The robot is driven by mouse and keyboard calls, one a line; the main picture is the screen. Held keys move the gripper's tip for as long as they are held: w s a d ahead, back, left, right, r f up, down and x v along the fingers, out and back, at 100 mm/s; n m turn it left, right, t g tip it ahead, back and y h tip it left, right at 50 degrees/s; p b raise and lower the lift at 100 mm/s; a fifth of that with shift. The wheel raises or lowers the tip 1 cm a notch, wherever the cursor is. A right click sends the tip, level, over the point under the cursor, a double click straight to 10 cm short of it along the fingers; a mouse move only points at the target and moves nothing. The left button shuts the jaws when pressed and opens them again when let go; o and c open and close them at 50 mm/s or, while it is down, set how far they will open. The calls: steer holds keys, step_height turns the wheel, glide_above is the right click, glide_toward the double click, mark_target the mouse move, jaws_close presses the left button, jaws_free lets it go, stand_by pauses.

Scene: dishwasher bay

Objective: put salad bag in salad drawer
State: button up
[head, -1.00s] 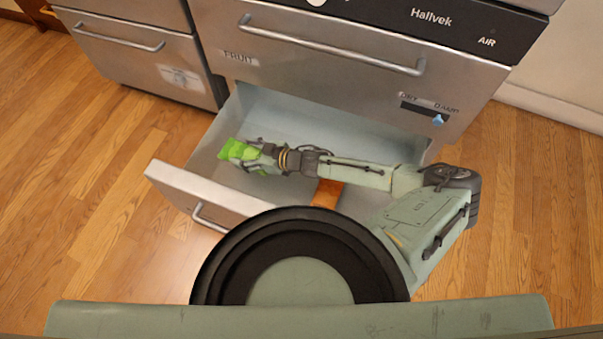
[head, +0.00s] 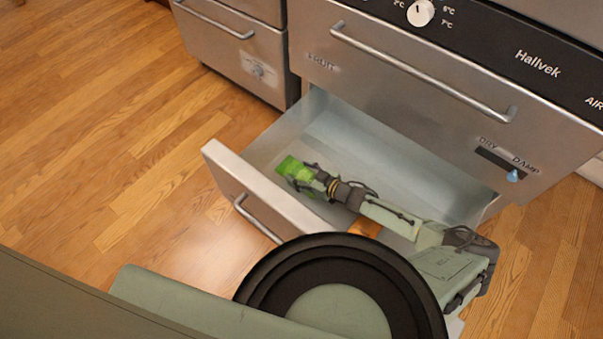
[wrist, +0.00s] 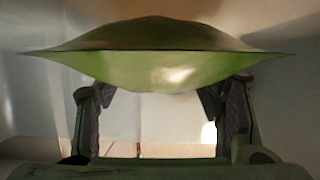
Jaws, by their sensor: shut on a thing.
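The green salad bag (head: 291,166) is inside the open lower drawer (head: 247,190), toward its left end. My gripper (head: 308,178) is shut on the bag, and my arm reaches into the drawer from the right. In the wrist view the bag (wrist: 160,65) spans the picture between the two fingers, its pale green underside facing the camera. A pale drawer surface shows below and beyond it. I cannot tell whether the bag touches the drawer bottom.
A closed drawer marked FRUIT (head: 400,90) is above, with a long bar handle (head: 420,72). A blue slider (head: 513,175) sits by the DRY and DAMP marks. An orange-brown thing (head: 365,228) lies partly hidden under my arm. Open wood floor (head: 110,130) is at left.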

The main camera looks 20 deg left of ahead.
steer(key=shift+r, duration=0.1)
steer(key=o, duration=1.3)
steer(key=shift+o, duration=0.2)
steer(key=shift+d+r, duration=0.15)
steer(key=shift+d, duration=0.2)
steer(key=p+v, duration=0.2)
steer(key=v, duration=0.9)
steer(key=shift+s+d+r, duration=0.1)
steer(key=shift+s, duration=0.05)
